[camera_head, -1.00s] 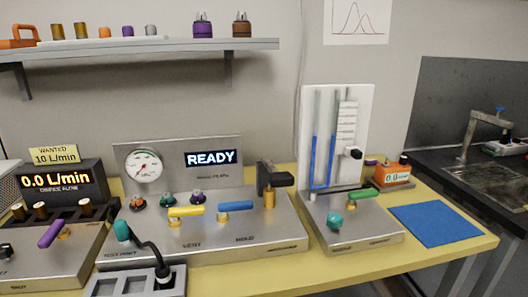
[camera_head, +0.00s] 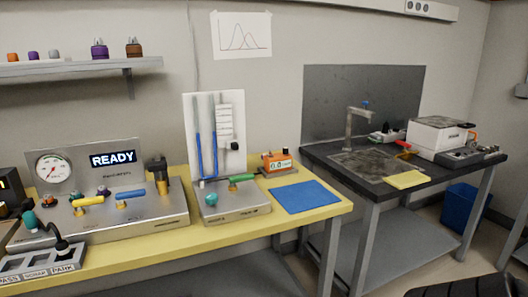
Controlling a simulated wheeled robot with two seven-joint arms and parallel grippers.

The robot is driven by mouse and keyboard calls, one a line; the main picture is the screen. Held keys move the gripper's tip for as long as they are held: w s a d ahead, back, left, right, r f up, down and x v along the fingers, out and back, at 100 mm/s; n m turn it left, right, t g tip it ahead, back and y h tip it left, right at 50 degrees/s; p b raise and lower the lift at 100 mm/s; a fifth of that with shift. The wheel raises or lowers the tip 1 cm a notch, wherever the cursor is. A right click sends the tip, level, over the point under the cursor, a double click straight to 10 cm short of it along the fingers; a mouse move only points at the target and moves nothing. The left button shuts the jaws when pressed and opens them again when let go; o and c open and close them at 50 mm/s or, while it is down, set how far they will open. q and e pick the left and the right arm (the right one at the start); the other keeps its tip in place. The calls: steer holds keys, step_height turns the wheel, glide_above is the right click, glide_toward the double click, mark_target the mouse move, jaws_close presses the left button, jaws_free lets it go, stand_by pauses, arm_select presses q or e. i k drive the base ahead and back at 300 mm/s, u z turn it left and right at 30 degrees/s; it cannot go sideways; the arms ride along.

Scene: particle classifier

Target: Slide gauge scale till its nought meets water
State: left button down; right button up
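The gauge (camera_head: 190,110) is a white upright board on a metal base, standing on the yellow bench. Neither gripper shows in the view. A dark shape at the bottom right edge may be part of me.
The gauge base (camera_head: 236,210) has a green-handled valve (camera_head: 241,178) and a teal knob (camera_head: 211,199) in front of the board. A READY panel (camera_head: 90,165) stands left. An orange device (camera_head: 279,161) and blue mat (camera_head: 305,197) lie right. A dark sink bench (camera_head: 370,185) stands farther right.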

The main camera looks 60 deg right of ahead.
mark_target(223, 120)
steer(key=z, duration=1.55)
steer(key=i, duration=0.1)
steer(key=u, duration=0.35)
